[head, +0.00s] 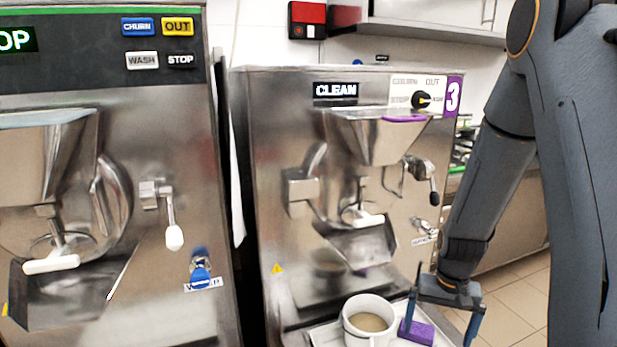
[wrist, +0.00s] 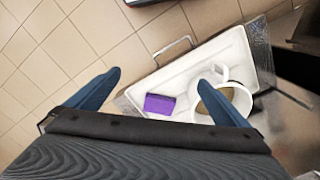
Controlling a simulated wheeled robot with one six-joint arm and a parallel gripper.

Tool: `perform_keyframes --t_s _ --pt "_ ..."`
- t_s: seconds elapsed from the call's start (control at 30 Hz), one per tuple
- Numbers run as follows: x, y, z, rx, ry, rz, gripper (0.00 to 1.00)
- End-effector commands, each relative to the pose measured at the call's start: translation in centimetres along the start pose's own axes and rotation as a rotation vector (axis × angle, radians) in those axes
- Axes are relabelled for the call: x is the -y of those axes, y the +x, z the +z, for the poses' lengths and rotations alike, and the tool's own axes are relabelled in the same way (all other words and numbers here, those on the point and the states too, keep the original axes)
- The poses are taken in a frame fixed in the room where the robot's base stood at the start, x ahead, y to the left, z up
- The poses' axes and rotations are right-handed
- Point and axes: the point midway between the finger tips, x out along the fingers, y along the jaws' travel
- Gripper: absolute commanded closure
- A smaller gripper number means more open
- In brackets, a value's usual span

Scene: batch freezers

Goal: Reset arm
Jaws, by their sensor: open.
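My gripper (head: 444,313) points down at the lower right of the head view, its two blue fingers spread wide. In the wrist view my gripper (wrist: 165,95) is open, with nothing held between the fingers. A purple block (head: 417,332) lies on the white tray (head: 325,335) below the gripper; the block also shows in the wrist view (wrist: 159,104). A white mug (head: 369,322) with a brownish content stands on the tray left of the block. In the wrist view the mug (wrist: 226,100) is partly hidden behind the right finger.
Batch freezer 3 (head: 290,120) with its hopper and spout stands behind the tray. Another freezer (head: 110,85) with buttons stands at the left. A wall shelf (head: 425,30) is at the top. Tiled floor (head: 510,300) is open at the right.

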Motion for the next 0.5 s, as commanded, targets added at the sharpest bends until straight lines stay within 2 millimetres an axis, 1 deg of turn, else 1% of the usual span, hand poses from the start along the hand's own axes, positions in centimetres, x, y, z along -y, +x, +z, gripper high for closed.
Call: perform_keyframes --t_s 0.03,0.17,0.27,0.37,0.4,0.5 --pt "0.6 -0.9 0.5 -0.004 -0.017 -0.001 0.0" --pt "1.9 -3.2 2.3 -0.01 -0.065 -0.002 0.0" --pt "3.1 -5.5 4.4 -0.016 -0.114 -0.003 0.0" --pt "4.4 -8.1 7.2 -0.024 -0.175 -0.005 0.0" --pt "4.8 -9.0 8.4 -0.026 -0.2 -0.006 0.0" --pt "5.6 -10.8 11.3 -0.032 -0.256 -0.008 0.0"
